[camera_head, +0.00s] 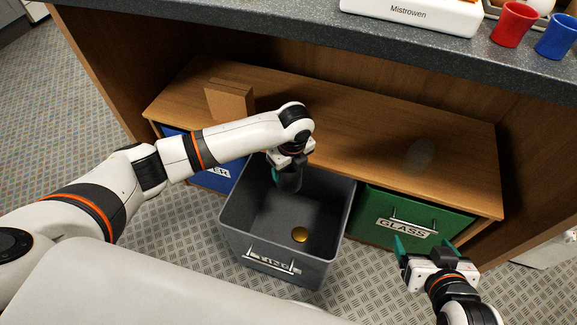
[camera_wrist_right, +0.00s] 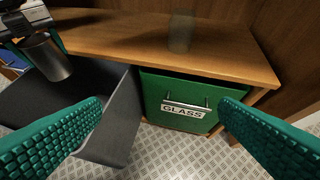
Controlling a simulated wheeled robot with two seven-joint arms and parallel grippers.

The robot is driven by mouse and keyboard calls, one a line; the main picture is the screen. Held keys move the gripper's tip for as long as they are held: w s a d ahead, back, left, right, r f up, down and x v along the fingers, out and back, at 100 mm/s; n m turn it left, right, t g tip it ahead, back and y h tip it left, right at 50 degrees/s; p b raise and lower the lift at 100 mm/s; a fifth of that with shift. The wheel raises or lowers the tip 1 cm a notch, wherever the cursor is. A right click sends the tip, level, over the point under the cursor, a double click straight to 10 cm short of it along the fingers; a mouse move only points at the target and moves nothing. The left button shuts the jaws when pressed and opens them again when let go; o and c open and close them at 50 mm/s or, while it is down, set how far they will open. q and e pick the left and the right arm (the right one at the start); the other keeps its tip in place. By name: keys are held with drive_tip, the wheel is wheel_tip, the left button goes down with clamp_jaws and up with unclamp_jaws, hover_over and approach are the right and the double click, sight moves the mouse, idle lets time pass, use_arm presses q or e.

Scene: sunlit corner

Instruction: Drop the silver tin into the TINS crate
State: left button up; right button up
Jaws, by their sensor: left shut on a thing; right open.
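The silver tin (camera_head: 289,182) looks dark in the head view and hangs over the open grey crate (camera_head: 228,225). My left gripper (camera_head: 284,168) is shut on it. The right wrist view shows the tin (camera_wrist_right: 46,58) more clearly, as a plain metal cylinder, slightly tilted, between teal fingers. The grey crate is pulled out from under the shelf; its front label is too blurred to read surely. A round gold-coloured thing (camera_head: 300,234) lies on its floor. My right gripper (camera_head: 424,249) is open and empty, in front of the green GLASS crate (camera_head: 436,218).
A blue crate (camera_head: 213,181) stands left of the grey one, partly behind my left arm. A brown box (camera_head: 229,100) and a clear glass-like thing (camera_head: 419,154) stand on the wooden shelf (camera_head: 350,145). Red (camera_head: 513,24) and blue (camera_head: 558,36) cups stand on the counter above.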

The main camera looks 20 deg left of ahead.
use_arm(q)
drive_tip(key=shift+f, duration=0.15)
use_arm(e)
drive_tip(key=shift+w+a+r+t, duration=0.2)
drive_tip(key=shift+w+r+t, duration=0.3)
drive_tip(key=shift+w+t, duration=0.1)
use_arm(q)
drive_tip(key=o, duration=1.1)
drive_tip(key=shift+c, duration=0.2)
use_arm(e)
drive_tip(key=shift+s, duration=0.1)
